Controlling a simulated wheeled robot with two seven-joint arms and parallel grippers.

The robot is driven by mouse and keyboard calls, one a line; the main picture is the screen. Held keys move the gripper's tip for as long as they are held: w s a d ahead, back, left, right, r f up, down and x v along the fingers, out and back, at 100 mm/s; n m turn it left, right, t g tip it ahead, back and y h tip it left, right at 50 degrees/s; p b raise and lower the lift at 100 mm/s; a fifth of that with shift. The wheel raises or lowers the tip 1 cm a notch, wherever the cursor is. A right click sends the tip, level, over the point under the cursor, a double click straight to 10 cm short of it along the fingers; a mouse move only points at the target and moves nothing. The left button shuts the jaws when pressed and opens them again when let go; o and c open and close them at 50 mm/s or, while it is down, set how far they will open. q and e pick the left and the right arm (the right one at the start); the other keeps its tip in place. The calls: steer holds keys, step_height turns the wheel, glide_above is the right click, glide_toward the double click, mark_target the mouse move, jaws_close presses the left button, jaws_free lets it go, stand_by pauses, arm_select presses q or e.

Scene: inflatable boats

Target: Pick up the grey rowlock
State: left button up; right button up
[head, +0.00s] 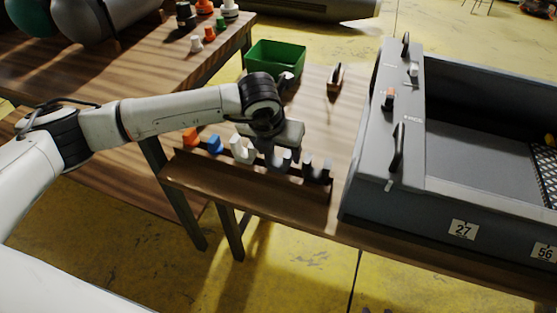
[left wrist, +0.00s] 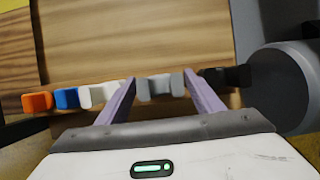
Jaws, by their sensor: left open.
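The grey rowlock (left wrist: 160,88) stands in a row of rowlocks on a wooden rack at the table's front edge. In the left wrist view it sits between the two spread fingers of my left gripper (left wrist: 158,77), with a gap showing near each finger. In the head view my left gripper (head: 280,153) is over the row and partly hides the grey rowlock (head: 286,162). I cannot tell how deep the fingers reach around it. My right gripper is not in view.
Beside it are a white rowlock (left wrist: 99,95), a blue one (left wrist: 67,98), an orange one (left wrist: 38,102) and black pieces (left wrist: 228,76). A green bin (head: 290,55) stands behind. The grey boat (head: 400,194) closes off the right side.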

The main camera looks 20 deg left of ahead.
mark_target(278, 164)
arm_select(q)
steer(key=c, duration=0.9)
steer(key=shift+o, duration=0.2)
step_height(278, 164, up, 11)
steer(key=shift+r+p, duration=0.15)
steer(key=shift+p, duration=0.15)
steer(key=shift+s, duration=0.1)
